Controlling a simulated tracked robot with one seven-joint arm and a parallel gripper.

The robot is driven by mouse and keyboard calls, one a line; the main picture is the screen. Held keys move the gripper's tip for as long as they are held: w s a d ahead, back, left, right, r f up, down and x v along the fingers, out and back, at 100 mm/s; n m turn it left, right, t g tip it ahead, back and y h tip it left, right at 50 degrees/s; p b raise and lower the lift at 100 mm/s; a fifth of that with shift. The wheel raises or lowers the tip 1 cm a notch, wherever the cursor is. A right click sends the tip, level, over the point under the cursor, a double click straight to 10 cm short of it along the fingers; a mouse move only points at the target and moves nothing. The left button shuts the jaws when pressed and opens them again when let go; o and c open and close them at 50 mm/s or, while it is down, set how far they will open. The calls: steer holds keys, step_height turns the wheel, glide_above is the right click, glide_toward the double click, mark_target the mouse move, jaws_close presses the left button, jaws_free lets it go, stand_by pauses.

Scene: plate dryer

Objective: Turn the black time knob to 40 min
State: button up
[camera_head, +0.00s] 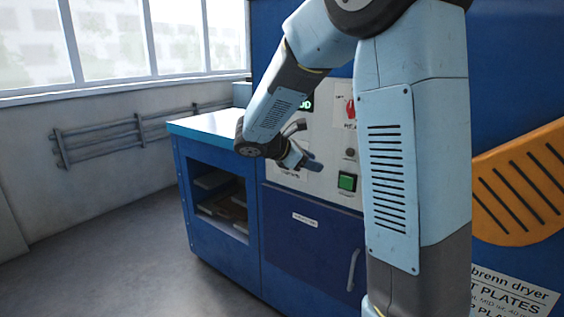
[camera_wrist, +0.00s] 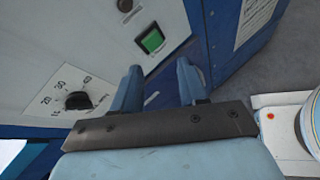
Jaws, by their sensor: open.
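The black time knob (camera_wrist: 77,100) shows in the wrist view on a white dial plate with numbers around it, on the left of the picture. Its pointer direction is too small to tell. My gripper (camera_wrist: 158,75) is open and empty, its two blue fingers to the right of the knob and apart from it in the picture. In the head view my gripper (camera_head: 308,148) is in front of the light control panel (camera_head: 325,190), and the knob is hidden behind it.
A green square button (camera_head: 347,181) is right of my gripper, also seen in the wrist view (camera_wrist: 151,40). A small dark round control (camera_head: 350,153) is above it. A blue cabinet with a pale top (camera_head: 206,124) stands left. A door handle (camera_head: 353,269) juts out below.

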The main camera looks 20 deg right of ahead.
steer(key=w+a+f+n+t+h, duration=0.1)
steer(key=w+a+f+n+t, duration=0.4)
steer(key=w, duration=0.4)
steer(key=w+a+f+n+t+h, duration=0.1)
steer(key=w+a+f+n+t, duration=0.2)
steer(key=w+a+f+n, duration=0.35)
steer(key=w+d+r+n, duration=0.1)
steer(key=w+d, duration=0.9)
steer(key=shift+w+r, duration=0.2)
steer(key=shift+r, duration=0.2)
steer(key=shift+d, duration=0.1)
steer(key=shift+c, duration=0.2)
jaws_close()
